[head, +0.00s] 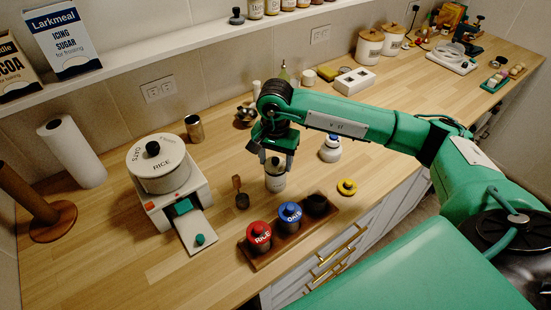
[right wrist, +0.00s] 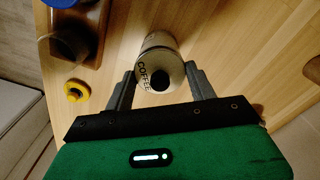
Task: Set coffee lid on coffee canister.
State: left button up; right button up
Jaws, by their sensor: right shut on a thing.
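The pale coffee canister (head: 275,183) stands upright on the counter below my right gripper (head: 274,160). In the right wrist view the canister (right wrist: 158,42) shows between the fingers, with COFFEE lettering at its left. The coffee lid, with a round black knob (right wrist: 160,77), is at its top between the fingers of my right gripper (right wrist: 160,70), which is shut on the lid. The fingers hide much of the lid in the head view. I cannot tell whether the lid is fully seated. My left gripper is not in view.
A wooden tray (head: 263,263) with red- and blue-lidded jars and a dark open jar stands in front. A yellow lid (head: 347,187) lies at the right. A wooden scoop (head: 240,193) and a white appliance (head: 173,204) are at the left. A white bottle (head: 330,150) stands nearby.

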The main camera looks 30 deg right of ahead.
jog(key=shift+b, duration=0.45)
dwell(0.5)
jog(key=shift+f+b, duration=0.5)
jog(key=shift+b, duration=0.1)
dwell(0.4)
jog(key=o, duration=1.4)
jog(key=shift+o, duration=0.2)
jog(key=shift+r, duration=0.15)
jog(key=shift+r+p, duration=1.1)
jog(key=shift+r, duration=2.3)
